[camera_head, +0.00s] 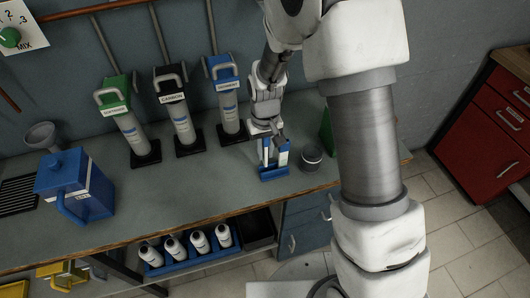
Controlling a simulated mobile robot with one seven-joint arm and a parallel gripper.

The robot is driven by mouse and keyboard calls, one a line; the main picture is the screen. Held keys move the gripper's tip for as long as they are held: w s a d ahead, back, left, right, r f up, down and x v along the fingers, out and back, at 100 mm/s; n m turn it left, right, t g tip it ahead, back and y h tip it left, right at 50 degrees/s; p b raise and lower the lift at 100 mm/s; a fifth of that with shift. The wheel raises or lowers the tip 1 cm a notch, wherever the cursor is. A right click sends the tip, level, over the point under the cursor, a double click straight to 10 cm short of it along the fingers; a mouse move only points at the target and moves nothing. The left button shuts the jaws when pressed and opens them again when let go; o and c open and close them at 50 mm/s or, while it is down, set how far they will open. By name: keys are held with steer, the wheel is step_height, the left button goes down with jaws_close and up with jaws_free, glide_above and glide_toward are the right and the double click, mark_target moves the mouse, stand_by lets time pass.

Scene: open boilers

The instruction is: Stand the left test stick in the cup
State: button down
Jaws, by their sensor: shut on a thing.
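A small blue rack (274,173) stands on the bench, with slim pale test sticks upright in it. The left test stick (266,151) and the right test stick (284,157) show below my gripper. My gripper (271,134) is directly over the rack, pointing down, and is shut on a test stick at its top. The fingers cover the stick tops, so which stick is gripped is hard to see. The grey cup (312,156) stands upright on the bench just right of the rack, apart from it.
Three filter columns, green (127,125), black (180,122) and blue (228,110), stand left of my gripper. A blue jug (76,187) is at the far left. A green object (325,130) stands behind the cup, partly hidden by my arm. The bench between jug and rack is clear.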

steer(key=shift+f, duration=0.6)
steer(key=shift+f+b, duration=0.55)
steer(key=shift+f, duration=0.1)
steer(key=c, duration=0.8)
jaws_free()
